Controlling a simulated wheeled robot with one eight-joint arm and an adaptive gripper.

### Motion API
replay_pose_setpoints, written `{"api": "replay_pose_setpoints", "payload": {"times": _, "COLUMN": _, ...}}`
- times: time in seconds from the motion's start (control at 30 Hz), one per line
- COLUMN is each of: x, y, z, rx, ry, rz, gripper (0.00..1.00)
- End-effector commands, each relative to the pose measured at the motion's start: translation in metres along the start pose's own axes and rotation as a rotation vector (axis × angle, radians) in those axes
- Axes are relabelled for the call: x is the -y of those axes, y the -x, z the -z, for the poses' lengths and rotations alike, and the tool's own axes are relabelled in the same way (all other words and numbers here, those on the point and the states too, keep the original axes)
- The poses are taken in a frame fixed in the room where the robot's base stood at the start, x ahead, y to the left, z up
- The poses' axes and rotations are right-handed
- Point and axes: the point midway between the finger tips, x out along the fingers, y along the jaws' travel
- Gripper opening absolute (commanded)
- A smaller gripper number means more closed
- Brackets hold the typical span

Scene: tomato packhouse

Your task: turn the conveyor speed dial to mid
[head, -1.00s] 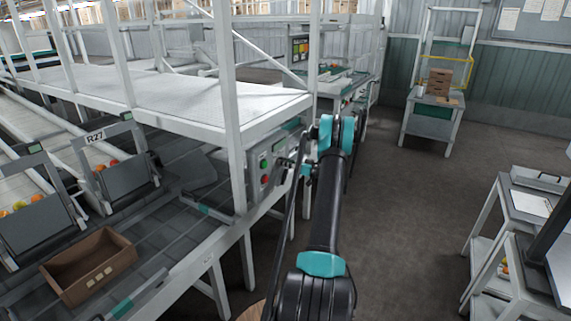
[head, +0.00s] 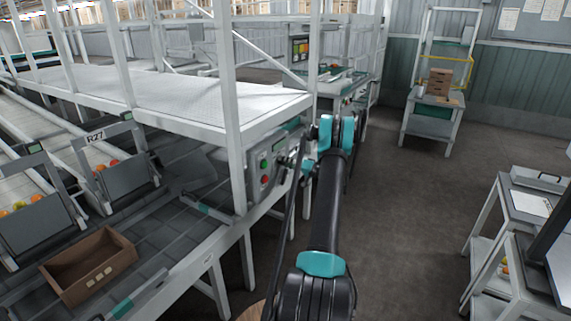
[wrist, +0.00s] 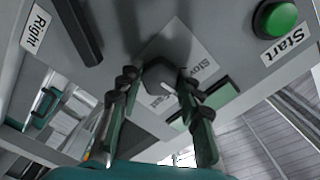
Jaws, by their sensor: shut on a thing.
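The conveyor speed dial (wrist: 160,72) is a dark grey knob on the light grey panel, seen in the wrist view. My gripper (wrist: 158,84) is shut on it, one dark finger on each side. A label beside the dial reads "Slow"; another label below it is partly hidden by the fingers and the knob. I cannot read the dial's pointer. In the head view, the control box (head: 254,189) is fixed to the conveyor frame, and my gripper's end is at its right side, small and partly hidden.
A green button (wrist: 281,17) with a "Start" label is at the panel's upper right. A dark handle (wrist: 78,35) lies near a "Right" label. In the head view, a white frame post (head: 232,120) stands left of the box.

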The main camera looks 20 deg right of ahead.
Motion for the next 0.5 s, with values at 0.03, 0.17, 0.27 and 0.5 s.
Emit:
{"api": "replay_pose_setpoints", "payload": {"times": 0.03, "x": -0.0006, "y": 0.001, "z": 0.0005, "rx": -0.001, "ry": -0.018, "rz": -0.001, "gripper": 0.06}}
{"api": "replay_pose_setpoints", "payload": {"times": 0.17, "x": -0.0007, "y": 0.001, "z": 0.0006, "rx": -0.001, "ry": -0.056, "rz": -0.002, "gripper": 0.06}}
{"api": "replay_pose_setpoints", "payload": {"times": 0.27, "x": -0.0007, "y": 0.0011, "z": 0.0006, "rx": -0.002, "ry": -0.073, "rz": -0.002, "gripper": 0.06}}
{"api": "replay_pose_setpoints", "payload": {"times": 0.5, "x": -0.0008, "y": 0.0012, "z": 0.0007, "rx": -0.002, "ry": -0.084, "rz": -0.002, "gripper": 0.06}}
